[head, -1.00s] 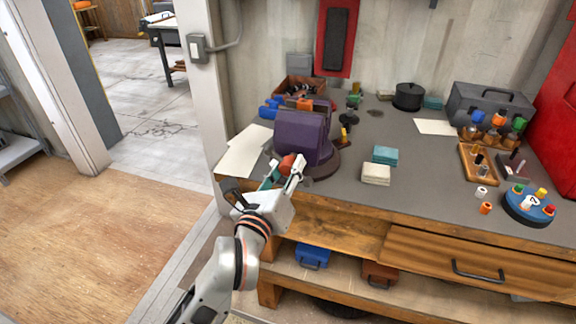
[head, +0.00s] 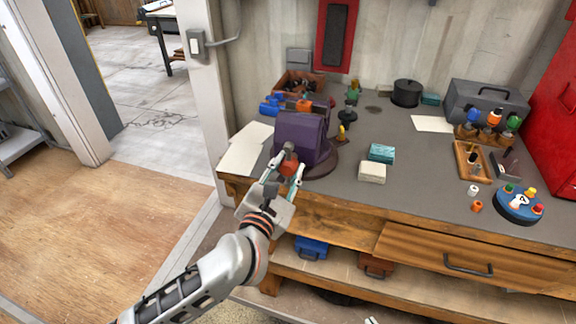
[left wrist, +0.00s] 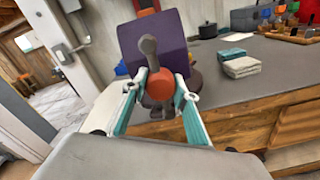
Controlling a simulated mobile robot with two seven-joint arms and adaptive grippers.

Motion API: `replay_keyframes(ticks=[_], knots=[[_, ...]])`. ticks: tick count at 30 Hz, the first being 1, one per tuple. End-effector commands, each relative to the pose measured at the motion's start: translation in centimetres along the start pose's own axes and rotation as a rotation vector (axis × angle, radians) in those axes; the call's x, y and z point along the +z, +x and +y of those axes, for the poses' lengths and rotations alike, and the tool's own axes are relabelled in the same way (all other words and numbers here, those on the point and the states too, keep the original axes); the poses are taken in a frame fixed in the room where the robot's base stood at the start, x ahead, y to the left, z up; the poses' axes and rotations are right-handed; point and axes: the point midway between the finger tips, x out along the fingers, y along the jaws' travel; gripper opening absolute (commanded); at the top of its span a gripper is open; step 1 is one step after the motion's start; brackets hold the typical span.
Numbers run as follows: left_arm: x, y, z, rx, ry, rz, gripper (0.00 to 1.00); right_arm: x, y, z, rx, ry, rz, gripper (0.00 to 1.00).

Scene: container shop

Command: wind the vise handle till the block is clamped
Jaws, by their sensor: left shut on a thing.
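The purple vise (head: 300,135) stands on a dark round base at the bench's front left edge; it also fills the upper middle of the left wrist view (left wrist: 180,40). Its handle is a grey bar with an orange-red knob (left wrist: 160,84). The bar stands up from the knob in the left wrist view. My left gripper (head: 283,172) is shut on the knob, one finger on each side. An orange piece (head: 304,104) shows at the vise's top, behind the purple body; whether it is the block, and whether the jaws touch it, I cannot tell. My right gripper is not seen.
Papers (head: 243,155) lie left of the vise. Teal (head: 382,153) and cream (head: 372,172) stacks lie to its right. An open bin (head: 299,83) stands behind. A drawer (head: 470,255) is below the bench top.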

Motion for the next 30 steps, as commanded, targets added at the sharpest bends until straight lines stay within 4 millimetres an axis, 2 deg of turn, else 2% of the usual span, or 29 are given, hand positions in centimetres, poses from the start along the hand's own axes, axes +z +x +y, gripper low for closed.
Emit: replay_keyframes(ticks=[15, 21, 30], knots=[[-0.22, -0.12, -0.23, 0.002, 0.461, 0.015, 0.07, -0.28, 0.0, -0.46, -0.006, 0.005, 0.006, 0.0], [-0.28, -0.16, -0.27, 0.003, 0.586, 0.019, 0.07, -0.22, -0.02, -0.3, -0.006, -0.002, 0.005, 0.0], [-0.3, -0.16, -0.26, 0.004, 0.683, 0.022, 0.07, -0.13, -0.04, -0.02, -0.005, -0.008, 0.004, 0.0]])
